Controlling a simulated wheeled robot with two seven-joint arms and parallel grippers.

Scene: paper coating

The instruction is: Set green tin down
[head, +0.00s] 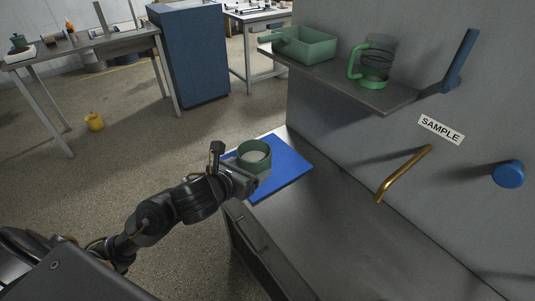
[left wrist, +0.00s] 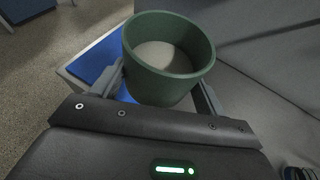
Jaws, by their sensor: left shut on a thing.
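The green tin (head: 254,156) is a round, open-topped container with a pale grey inside. My left gripper (head: 246,176) is shut on it, and the tin is roughly upright over a blue mat (head: 290,175) on the grey counter. In the left wrist view the tin (left wrist: 166,89) sits between the two fingers of the gripper (left wrist: 160,92), with part of the blue mat (left wrist: 97,62) behind it. I cannot tell whether the tin's base touches the mat. My right gripper is not in view.
A shelf (head: 385,98) above the counter holds a green box (head: 304,46) and a clear jug with a green handle (head: 376,62). A brass handle (head: 403,174) and a blue knob (head: 508,173) stick out from the wall. The counter (head: 340,230) right of the mat is clear.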

